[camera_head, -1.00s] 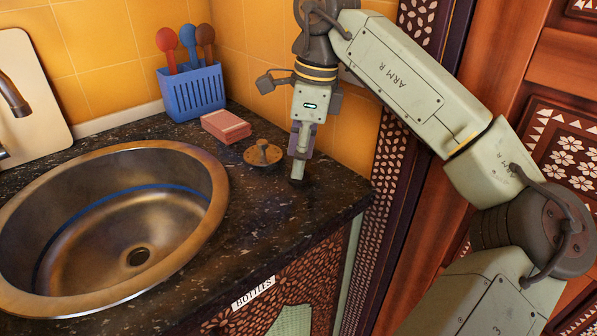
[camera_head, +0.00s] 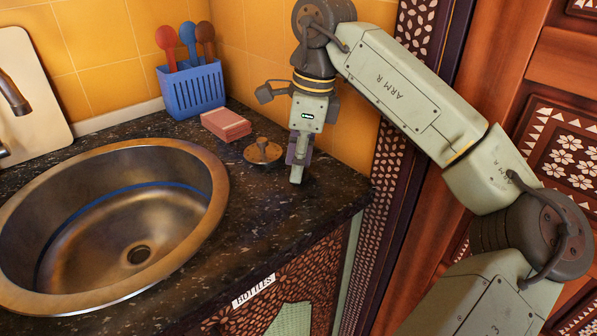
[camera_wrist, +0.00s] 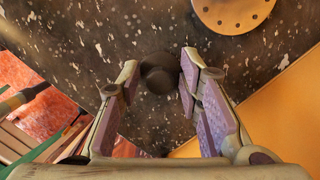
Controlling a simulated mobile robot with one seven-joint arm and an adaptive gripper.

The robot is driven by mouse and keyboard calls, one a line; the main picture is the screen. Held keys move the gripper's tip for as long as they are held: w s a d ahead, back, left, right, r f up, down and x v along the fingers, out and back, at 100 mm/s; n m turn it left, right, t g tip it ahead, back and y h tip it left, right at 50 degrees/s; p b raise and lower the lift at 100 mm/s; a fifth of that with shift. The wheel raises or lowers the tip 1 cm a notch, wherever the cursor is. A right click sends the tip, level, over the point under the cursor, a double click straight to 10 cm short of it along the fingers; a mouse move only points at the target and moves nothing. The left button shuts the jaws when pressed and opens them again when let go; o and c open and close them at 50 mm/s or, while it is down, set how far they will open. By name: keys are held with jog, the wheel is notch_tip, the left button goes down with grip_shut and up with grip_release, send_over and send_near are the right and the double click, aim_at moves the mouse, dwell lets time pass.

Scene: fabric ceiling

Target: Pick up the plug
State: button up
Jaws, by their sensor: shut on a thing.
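The plug (camera_wrist: 158,72) is a small dark, rounded piece. In the wrist view it sits between the fingertips of my gripper (camera_wrist: 160,76), over the speckled black counter. My gripper is shut on it. In the head view my gripper (camera_head: 297,178) points down at the counter, near its right front corner. There the fingers hide the plug, and I cannot tell whether it is clear of the counter.
A round brass strainer with a knob (camera_head: 263,152) lies just left of my gripper; its holed disc also shows in the wrist view (camera_wrist: 232,12). A pinkish-red block (camera_head: 226,125), a blue utensil basket (camera_head: 192,90) and a metal sink (camera_head: 218,190) stand left. The tiled wall (camera_head: 262,50) is behind.

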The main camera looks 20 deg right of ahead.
grip_shut()
jog(key=shift+r, duration=0.1)
jog(key=shift+r, duration=0.55)
notch_tip(320, 180, up, 2)
jog(key=shift+r+b, duration=0.2)
jog(key=shift+b, duration=0.25)
jog(key=s+a+b, duration=0.1)
jog(key=s+a, duration=0.1)
jog(key=s, duration=0.2)
jog(key=s+a+b, duration=0.1)
jog(key=s+a, duration=0.1)
jog(key=s, duration=0.3)
jog(key=s+a+r+b, duration=0.1)
jog(key=s+a, duration=0.1)
jog(key=s, duration=0.2)
jog(key=shift+s, duration=0.3)
jog(key=shift+s+a+r, duration=0.15)
jog(key=shift+s+a, duration=0.1)
jog(key=shift+s, duration=0.3)
